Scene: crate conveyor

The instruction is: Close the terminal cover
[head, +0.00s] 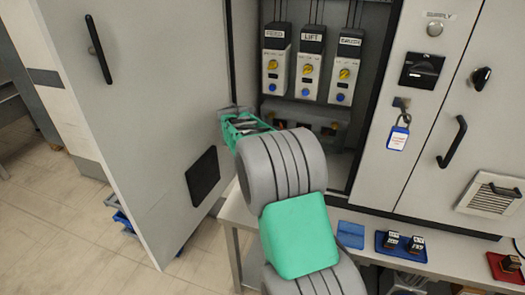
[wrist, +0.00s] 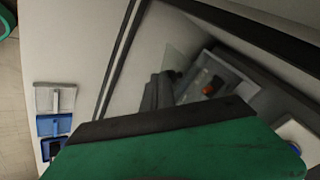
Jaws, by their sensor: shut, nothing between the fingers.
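The terminal box (head: 338,130) is a grey, shallow housing low inside the open cabinet, with small orange parts in it. It also shows in the wrist view (wrist: 228,72), open toward me, with an orange and a dark part inside. A pale see-through panel (wrist: 176,56) stands out at the box's left side and looks like the terminal cover, swung open. My gripper (wrist: 158,90) is shut and empty just left of the box, near this panel. I cannot tell whether they touch. In the head view my gripper (head: 235,112) is at the cabinet's left edge, and my arm hides part of the box.
The large cabinet door (head: 150,100) stands open at left, close to my gripper. Three drive units (head: 308,65) hang above the box. A blue tag (head: 397,138) hangs from the panel at right. A bench (head: 440,255) with small trays lies below.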

